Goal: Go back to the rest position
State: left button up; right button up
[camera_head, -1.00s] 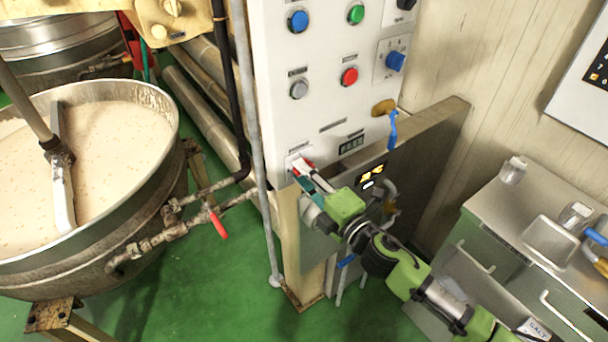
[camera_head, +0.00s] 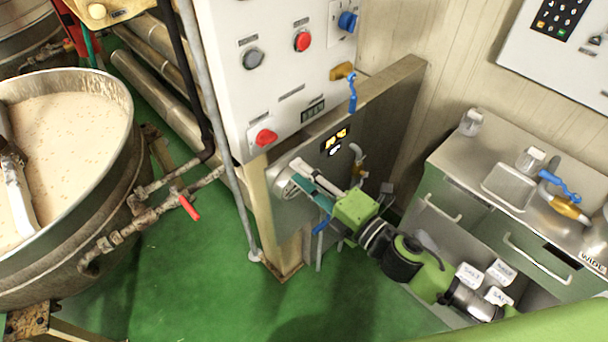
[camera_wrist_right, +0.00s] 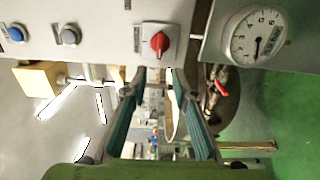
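My right gripper (camera_head: 298,173) is in front of the control cabinet, just below and to the right of the red rotary knob (camera_head: 265,138). Its two teal-sided fingers are apart with nothing between them in the right wrist view (camera_wrist_right: 160,78). The knob also shows there (camera_wrist_right: 160,42), ahead of the fingertips and not touched by them. The white panel (camera_head: 235,85) carries the knob. My left gripper is in neither view.
A kettle of pale mass (camera_head: 75,75) stands at left, with a red-handled valve (camera_head: 189,208) on its pipe. A steel counter (camera_head: 465,150) with drawers is at right. A round gauge (camera_wrist_right: 255,35) is close to the right finger. Green floor (camera_head: 190,270) is open at lower left.

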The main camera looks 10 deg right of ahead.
dwell(0.5)
jog(key=w+d+f+m+g+h, duration=0.1)
jog(key=d+f+m+h, duration=0.3)
jog(key=f, duration=0.7)
jog(key=w+d+f+m+g+h, duration=0.15)
jog(key=d+f+m, duration=0.35)
jog(key=f, duration=0.6)
jog(key=s+d+f+m+g+h, duration=0.15)
jog(key=s+d+f, duration=0.25)
jog(key=f, duration=0.4)
jog(key=s+d+f+m+g+h, duration=0.1)
jog(key=s+d+f+m+h, duration=0.2)
jog(key=f, duration=0.5)
jog(key=s+d+f+m+g, duration=0.3)
jog(key=s+f+m+g, duration=0.15)
jog(key=s+f, duration=0.95)
jog(key=s+f+m+g, duration=0.2)
jog(key=s+f, duration=0.1)
jog(key=s, duration=0.9)
jog(key=s+a+f+m+g, duration=0.1)
jog(key=s+f+m+g, duration=0.1)
jog(key=s, duration=1)
jog(key=shift+a+f+m+h, duration=0.3)
jog(key=shift+f+m, duration=0.2)
jog(key=shift+f, duration=0.45)
